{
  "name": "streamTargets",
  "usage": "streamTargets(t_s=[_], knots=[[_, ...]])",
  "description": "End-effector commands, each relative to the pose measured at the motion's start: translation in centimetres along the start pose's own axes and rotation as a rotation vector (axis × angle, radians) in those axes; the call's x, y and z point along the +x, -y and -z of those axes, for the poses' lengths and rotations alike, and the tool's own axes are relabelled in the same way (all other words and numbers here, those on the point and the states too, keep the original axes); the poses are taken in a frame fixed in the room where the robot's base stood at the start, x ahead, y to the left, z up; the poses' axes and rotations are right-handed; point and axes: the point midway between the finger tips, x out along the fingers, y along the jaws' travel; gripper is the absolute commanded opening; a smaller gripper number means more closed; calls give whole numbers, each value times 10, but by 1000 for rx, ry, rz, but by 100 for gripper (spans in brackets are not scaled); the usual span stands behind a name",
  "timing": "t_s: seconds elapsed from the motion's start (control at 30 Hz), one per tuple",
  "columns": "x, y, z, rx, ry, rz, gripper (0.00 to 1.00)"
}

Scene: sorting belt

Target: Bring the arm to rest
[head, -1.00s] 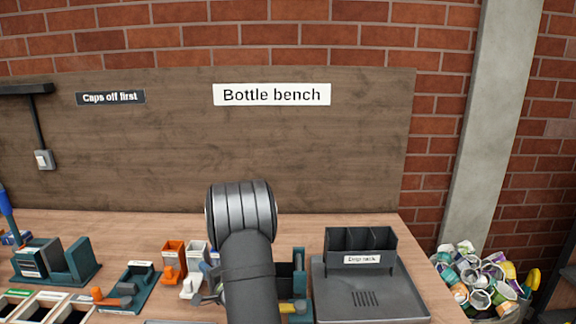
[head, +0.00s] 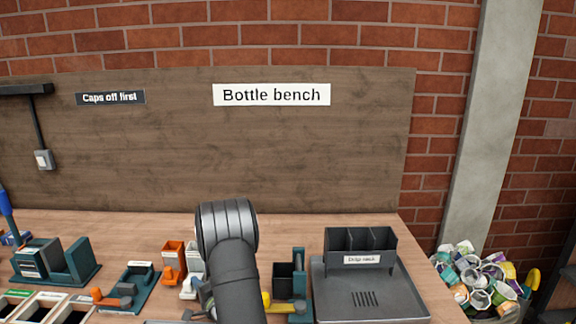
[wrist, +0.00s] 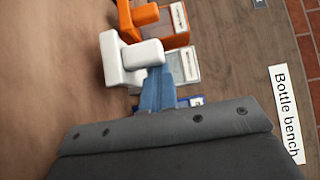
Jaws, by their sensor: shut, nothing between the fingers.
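My arm rises from the bottom of the head view, its rounded grey joint (head: 227,226) standing in front of the bench. My gripper (wrist: 168,128) shows in the wrist view as a broad dark grey shape with bolts across the bottom. It is shut and empty. Beyond it stand a white dispenser (wrist: 118,62), an orange one (wrist: 140,18) and a blue part (wrist: 158,90). I cannot tell how far the gripper is from the blue part. In the head view my arm hides most of the gripper and part of the bench.
A grey drip tray (head: 400,295) with a dark drip rack (head: 342,243) stands right of my arm. A teal fixture (head: 299,283) with a yellow part is close beside it. An orange dispenser (head: 173,256) and teal stands (head: 80,258) are left.

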Motion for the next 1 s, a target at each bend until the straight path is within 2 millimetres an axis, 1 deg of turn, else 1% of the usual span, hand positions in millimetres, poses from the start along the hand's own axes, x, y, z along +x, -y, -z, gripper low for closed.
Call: streamTargets(t_s=[0.07, 0.17, 0.43, 0.6, 1.0], knots=[[0, 1, -3, -1, 6, -2, 0], [0, 8, -3, -2, 6, 1, 0], [-3, 45, 2, -2, 2, 5, 0], [-26, 62, 24, -2, -3, 3, 0], [-77, 102, 67, -2, -3, 3, 0]])
